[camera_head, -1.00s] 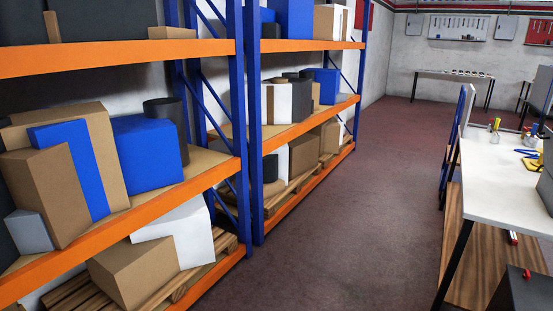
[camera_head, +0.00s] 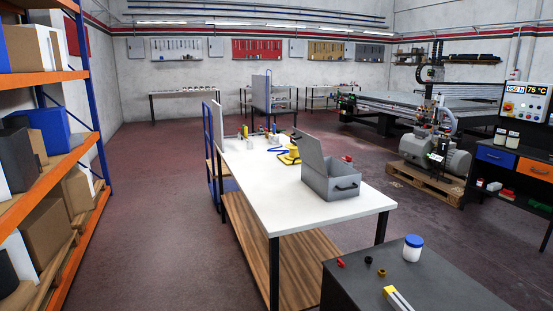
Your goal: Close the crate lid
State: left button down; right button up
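The grey crate (camera_head: 331,188) stands on the near right part of the white table (camera_head: 265,191). It has a dark handle on its front side. Its grey lid (camera_head: 312,155) is open, standing up and tilted along the left side of the crate. Neither of my grippers shows in the head view.
A dark cabinet top (camera_head: 413,283) at the lower right holds a white jar with a blue lid (camera_head: 413,247) and small parts. Orange shelving (camera_head: 45,190) lines the left. Open floor (camera_head: 150,215) lies between shelving and table. A pump on a pallet (camera_head: 437,153) stands right.

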aim_at(309, 147)
jog(key=i+j+z, duration=0.1)
jog(key=z, duration=0.3)
jog(key=i+j+z, duration=0.25)
jog(key=z, duration=0.2)
jog(key=i+j+z, duration=0.2)
jog(key=z, duration=0.2)
jog(key=i+j+z, duration=0.1)
jog(key=j+z, duration=0.35)
jog(key=l, duration=0.15)
